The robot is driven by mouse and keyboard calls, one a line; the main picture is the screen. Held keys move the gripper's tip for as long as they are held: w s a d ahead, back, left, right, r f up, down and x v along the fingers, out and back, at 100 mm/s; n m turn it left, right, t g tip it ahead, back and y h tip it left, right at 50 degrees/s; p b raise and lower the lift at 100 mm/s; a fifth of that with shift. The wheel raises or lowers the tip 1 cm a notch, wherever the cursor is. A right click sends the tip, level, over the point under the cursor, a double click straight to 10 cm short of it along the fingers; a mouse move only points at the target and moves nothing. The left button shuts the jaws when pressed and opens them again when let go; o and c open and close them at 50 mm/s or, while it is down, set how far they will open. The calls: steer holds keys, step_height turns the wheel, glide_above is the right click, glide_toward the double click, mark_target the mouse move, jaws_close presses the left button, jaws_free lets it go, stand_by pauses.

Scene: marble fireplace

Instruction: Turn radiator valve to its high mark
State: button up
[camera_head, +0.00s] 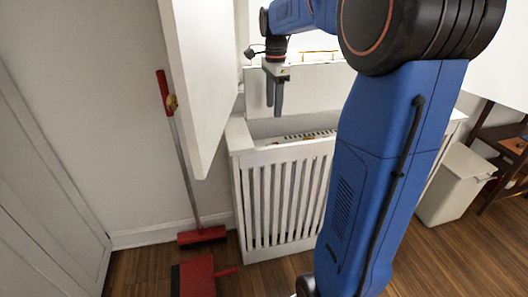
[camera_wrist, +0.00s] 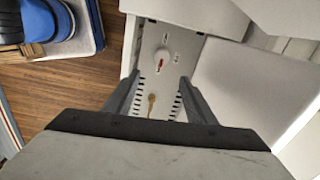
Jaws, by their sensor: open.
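In the wrist view, a round white knob (camera_wrist: 162,57) with a red pointer sits on a pale panel (camera_wrist: 140,92) with small dark marks around it. The marks are too small to read, so I cannot tell which is the high mark. The red pointer runs roughly up and down the picture. My gripper (camera_wrist: 160,77) is open and empty, its two grey fingers either side of the panel and apart from the knob. In the head view my gripper (camera_head: 274,108) points down above the open top of the white slatted radiator cover (camera_head: 240,140); the knob is not clear there.
A small brass piece (camera_wrist: 151,103) and slotted vents lie near the knob. A white door-like panel (camera_head: 205,80) stands left of my gripper. A red-handled broom (camera_head: 186,165) and red dustpan (camera_head: 195,275) are at left. A pale bin (camera_head: 452,185) stands at right.

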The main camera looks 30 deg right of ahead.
mark_target(272, 143)
steer(key=shift+m, duration=0.5)
steer(key=f, duration=1.2)
steer(key=w+f, duration=0.1)
steer(key=f, duration=0.4)
steer(key=shift+f, duration=0.4)
steer(key=c, duration=1)
